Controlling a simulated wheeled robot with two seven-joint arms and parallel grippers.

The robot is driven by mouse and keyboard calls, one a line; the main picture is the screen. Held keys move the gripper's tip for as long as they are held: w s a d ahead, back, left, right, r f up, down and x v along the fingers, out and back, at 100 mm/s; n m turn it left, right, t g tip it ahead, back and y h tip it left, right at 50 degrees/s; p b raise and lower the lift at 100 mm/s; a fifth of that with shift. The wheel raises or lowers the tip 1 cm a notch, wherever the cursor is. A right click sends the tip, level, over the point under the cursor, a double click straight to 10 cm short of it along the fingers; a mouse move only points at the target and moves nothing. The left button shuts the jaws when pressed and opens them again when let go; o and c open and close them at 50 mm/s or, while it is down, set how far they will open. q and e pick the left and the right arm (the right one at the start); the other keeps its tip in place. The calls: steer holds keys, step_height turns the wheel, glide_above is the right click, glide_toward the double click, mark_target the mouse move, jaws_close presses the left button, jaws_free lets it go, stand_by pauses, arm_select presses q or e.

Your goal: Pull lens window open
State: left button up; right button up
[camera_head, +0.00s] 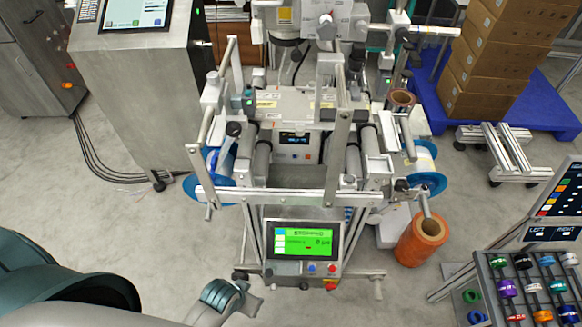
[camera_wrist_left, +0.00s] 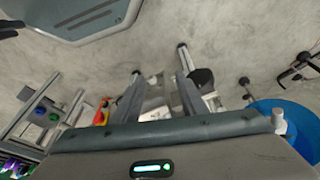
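The film machine (camera_head: 300,105) stands in the middle of the head view, with a metal frame, rollers and a blue-rimmed reel on each side. I cannot clearly pick out a lens window on it. A grey unit with a small dark display (camera_head: 295,140) sits between the rollers, partly behind the front bar. My left gripper (camera_head: 252,297) is low in the head view, in front of the machine and left of its green screen. In the left wrist view its two fingers (camera_wrist_left: 158,78) stand apart, with nothing visibly held between them. My right gripper is not in view.
A green-screen control panel (camera_head: 303,242) is at the machine's lower front. An orange roll (camera_head: 422,240) and a rack of coloured spools (camera_head: 528,288) are at right. A steel cabinet (camera_head: 135,105) stands at left; boxes (camera_head: 500,55) are at back right.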

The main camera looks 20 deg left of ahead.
arm_select(q)
steer(key=w+d+r+n+t+h, duration=0.3)
steer(key=w+d+r, duration=0.2)
steer(key=r, duration=0.6)
steer(key=w+d+r+n+t+h+b, duration=0.15)
steer(key=w+d+r+t+h, duration=0.35)
steer(key=r, duration=0.6)
steer(key=w+d+r+n+t+h, duration=0.15)
steer(key=w+d+r+n, duration=0.35)
steer(key=r, duration=0.7)
steer(key=w+a+r+n+t+y, duration=0.1)
steer(key=w+r+n+t+y, duration=0.15)
steer(key=r+n+t, duration=0.85)
steer(key=w+a+r+n+g+y, duration=0.1)
steer(key=w+a+n+y, duration=0.1)
steer(key=a+n+y, duration=0.2)
steer(key=w+a+r+n+g+y, duration=0.1)
steer(key=a+n+y, duration=0.4)
steer(key=n, duration=0.8)
steer(key=w+y, duration=0.1)
steer(key=y, duration=0.2)
steer(key=shift+r, duration=0.25)
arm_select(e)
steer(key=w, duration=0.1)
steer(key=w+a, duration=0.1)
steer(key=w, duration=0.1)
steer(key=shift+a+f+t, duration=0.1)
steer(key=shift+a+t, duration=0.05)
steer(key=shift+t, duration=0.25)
